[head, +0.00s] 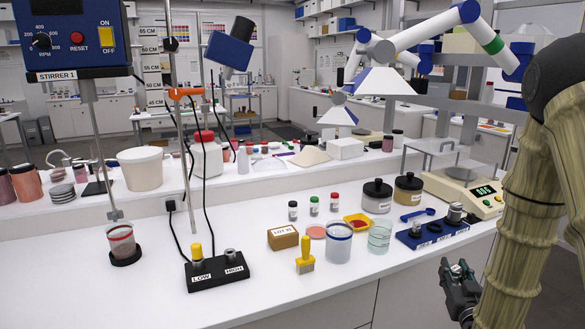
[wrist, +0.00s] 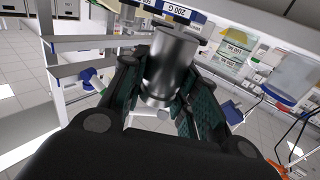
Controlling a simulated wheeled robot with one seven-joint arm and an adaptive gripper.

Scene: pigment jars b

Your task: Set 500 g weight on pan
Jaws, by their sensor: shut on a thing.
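My gripper (head: 460,285) is in front of the bench edge at the lower right of the head view. It is shut on a silver cylindrical weight (wrist: 168,70), which stands between the fingers in the wrist view. I can read no marking on the weight. The blue weight rack (head: 422,241) lies on the bench; a silver weight (head: 455,211) stands at its right end. A "200 G" label (wrist: 178,11) shows at the top of the wrist view. The balance (head: 488,205) with a green display is behind the rack, its metal pan (head: 464,174) apart from my gripper.
A glass beaker (head: 380,236), a blue-rimmed container (head: 338,245) and a yellow-handled tool (head: 305,253) stand left of the rack. Dark-lidded jars (head: 377,196) stand behind, near a blue scoop (head: 418,214).

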